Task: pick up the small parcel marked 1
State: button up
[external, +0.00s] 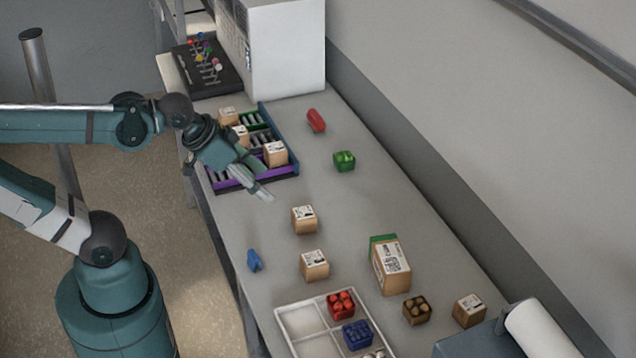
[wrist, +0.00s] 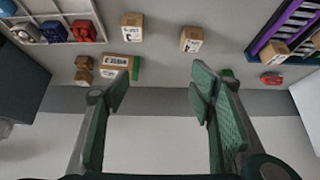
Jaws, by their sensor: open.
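Several small parcels with white labels are in view, but the printing is too small for me to tell which is marked 1. In the external view one parcel (external: 304,220) stands mid-table, another (external: 314,266) stands nearer the white tray, and a third (external: 469,311) is at the lower right. More parcels (external: 275,154) sit in the divided rack (external: 282,174). My gripper (external: 264,194) is open and empty above the table, just in front of the rack. In the wrist view my gripper (wrist: 160,88) shows spread fingers, with two parcels (wrist: 132,27) (wrist: 191,39) beyond them.
A white tray (external: 291,320) holds red and blue blocks. A blue clip (external: 254,261), green block (external: 344,161), red object (external: 316,121) and brown block (external: 417,310) lie apart. A white machine (external: 285,50) stands at the back.

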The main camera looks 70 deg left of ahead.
dwell(0.3)
jog(key=w, duration=0.2)
jog(key=m+g+h+p, duration=0.4)
jog(key=m+g, duration=0.3)
jog(key=m, duration=1)
send_over(470, 303)
jog(key=a, duration=0.2)
jog(key=shift+a+f, duration=0.2)
jog(key=shift+f, duration=8.1)
jog(key=shift+d+f+h, duration=0.15)
jog(key=shift+d+f, duration=0.1)
jog(key=shift+f, duration=0.35)
jog(key=shift+d+f+h, duration=0.15)
jog(key=shift+d+f, duration=0.05)
jog(key=shift+f, duration=0.4)
